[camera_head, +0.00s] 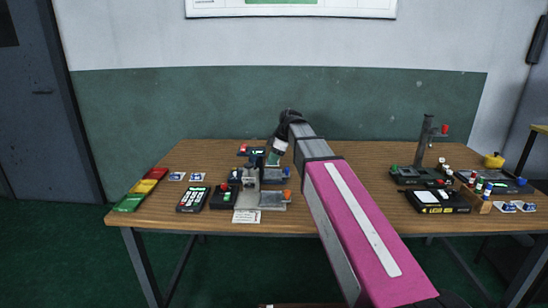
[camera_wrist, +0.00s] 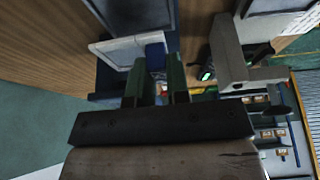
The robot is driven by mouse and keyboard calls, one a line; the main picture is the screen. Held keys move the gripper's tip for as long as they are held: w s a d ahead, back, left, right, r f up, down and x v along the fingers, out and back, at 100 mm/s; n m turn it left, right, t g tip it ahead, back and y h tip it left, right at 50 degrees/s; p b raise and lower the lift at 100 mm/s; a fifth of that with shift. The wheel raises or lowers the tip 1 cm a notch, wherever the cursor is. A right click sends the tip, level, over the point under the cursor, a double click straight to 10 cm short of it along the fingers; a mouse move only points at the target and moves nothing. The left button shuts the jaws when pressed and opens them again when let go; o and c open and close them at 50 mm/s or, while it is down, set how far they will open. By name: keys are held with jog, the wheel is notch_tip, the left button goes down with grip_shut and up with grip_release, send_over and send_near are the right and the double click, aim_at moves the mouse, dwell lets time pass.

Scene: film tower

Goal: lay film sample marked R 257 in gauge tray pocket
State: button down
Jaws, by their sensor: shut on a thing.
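My gripper (camera_head: 272,159) is low over the left part of the table, beside a grey gauge stand (camera_head: 250,180). In the wrist view its two green fingers (camera_wrist: 159,80) are shut on a small blue tab (camera_wrist: 155,56). The tab appears to belong to a film sample whose pale plate (camera_wrist: 124,50) shows left of the fingers. No mark can be read on it. Two blue-and-white film samples (camera_head: 187,176) lie on the table left of the stand. I cannot make out which part is the gauge tray pocket.
A dark keypad (camera_head: 193,199) and red, yellow and green trays (camera_head: 142,189) are on the left of the wooden table (camera_head: 180,220). A paper label (camera_head: 246,216) lies in front of the stand. Several devices, including a black box (camera_head: 437,202), stand on the right.

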aim_at(273, 177)
jog(key=shift+f, duration=2.25)
jog(key=shift+f, duration=0.3)
jog(key=shift+c, duration=2.3)
grip_release()
jog(key=shift+r, duration=0.1)
jog(key=shift+r, duration=3.4)
